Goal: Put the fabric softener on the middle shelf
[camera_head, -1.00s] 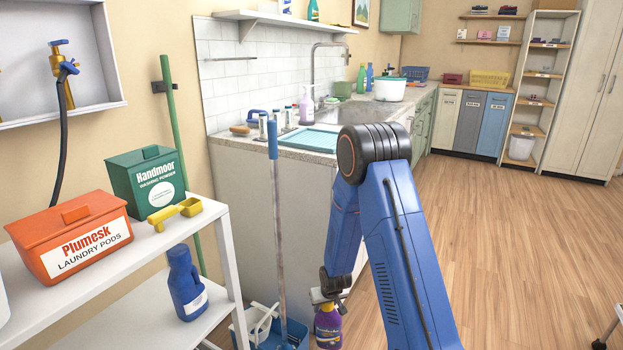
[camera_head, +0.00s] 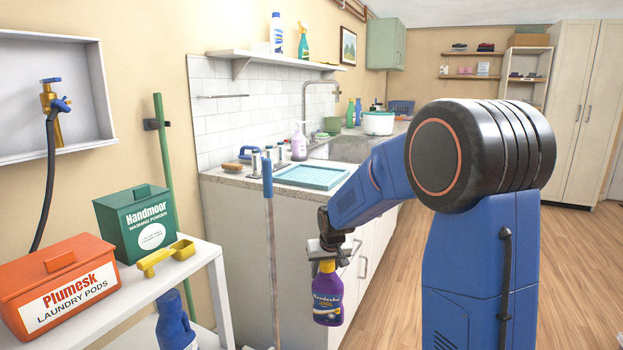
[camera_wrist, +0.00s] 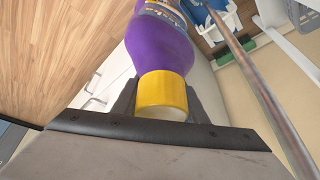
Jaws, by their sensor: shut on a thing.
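A purple bottle with a yellow cap and a dark label, apparently the fabric softener (camera_head: 327,296), hangs upright below my gripper (camera_head: 328,262). My gripper is shut on it around the yellow cap. In the wrist view the purple bottle (camera_wrist: 158,45) lies beyond the cap, between the fingers of my gripper (camera_wrist: 160,98). The bottle is in the air in front of the counter cabinets. The white shelf unit (camera_head: 222,290) stands at the left. A blue bottle (camera_head: 174,325) is on its level below the top, partly cut off by the picture's lower edge.
The unit's top holds an orange laundry pod box (camera_head: 60,290), a green washing powder box (camera_head: 140,222) and a yellow scoop (camera_head: 165,257). A mop handle (camera_head: 269,230) stands between the unit and my gripper. Open wood floor (camera_head: 395,290) lies right of the cabinets.

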